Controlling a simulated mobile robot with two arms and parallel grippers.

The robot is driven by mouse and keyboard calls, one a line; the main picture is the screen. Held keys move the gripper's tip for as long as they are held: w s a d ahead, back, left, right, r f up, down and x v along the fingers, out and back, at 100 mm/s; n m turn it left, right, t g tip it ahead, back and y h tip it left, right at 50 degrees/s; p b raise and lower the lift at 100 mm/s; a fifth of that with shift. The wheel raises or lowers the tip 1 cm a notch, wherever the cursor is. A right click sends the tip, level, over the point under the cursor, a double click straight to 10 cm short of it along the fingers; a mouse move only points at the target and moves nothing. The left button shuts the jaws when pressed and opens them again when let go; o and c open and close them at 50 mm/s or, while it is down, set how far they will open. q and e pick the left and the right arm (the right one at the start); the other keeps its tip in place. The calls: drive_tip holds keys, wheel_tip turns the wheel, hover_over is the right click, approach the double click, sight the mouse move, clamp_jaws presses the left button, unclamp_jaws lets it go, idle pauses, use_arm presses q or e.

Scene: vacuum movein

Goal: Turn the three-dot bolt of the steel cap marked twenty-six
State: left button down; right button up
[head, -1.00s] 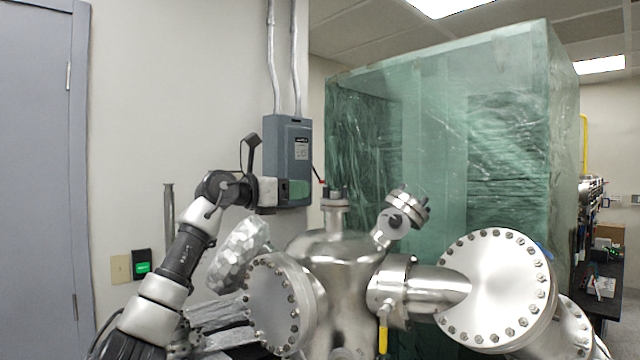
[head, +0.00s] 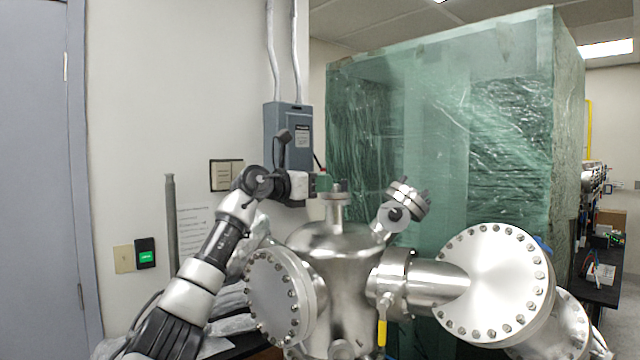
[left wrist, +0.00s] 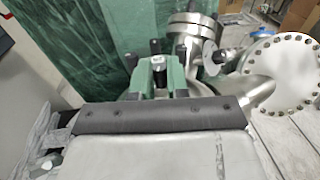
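A small round steel cap (head: 337,197) with dark upright bolts (head: 336,187) tops the chamber's short neck in the head view. A second bolted steel cap (head: 408,198) sits on a tilted neck to its right. I cannot read the number twenty-six or any dots. My left gripper (head: 323,182), green, is just at the left side of the upright cap. In the left wrist view my green fingers (left wrist: 158,68) are around a small dark-and-silver part, with black upright pieces close by. I cannot tell whether they touch it or grip it. My right gripper is not in view.
The steel chamber (head: 335,255) has large bolted flanges, one at left (head: 280,297) and one at right (head: 495,283). A yellow-handled valve (head: 383,325) hangs below. A grey electrical box (head: 288,140) is on the wall behind. A green wrapped enclosure (head: 440,130) stands behind the chamber.

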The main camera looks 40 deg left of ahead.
use_arm(q)
drive_tip(key=shift+y, duration=0.3)
drive_tip(key=shift+d+n+y, duration=0.15)
drive_tip(key=shift+n+y, duration=0.65)
drive_tip(key=shift+y, duration=0.2)
drive_tip(key=shift+d+n+y, duration=0.1)
drive_tip(key=shift+n+y, duration=0.7)
drive_tip(key=shift+y, duration=0.4)
drive_tip(key=c, duration=1.1)
unclamp_jaws()
drive_tip(key=shift+s, duration=0.1)
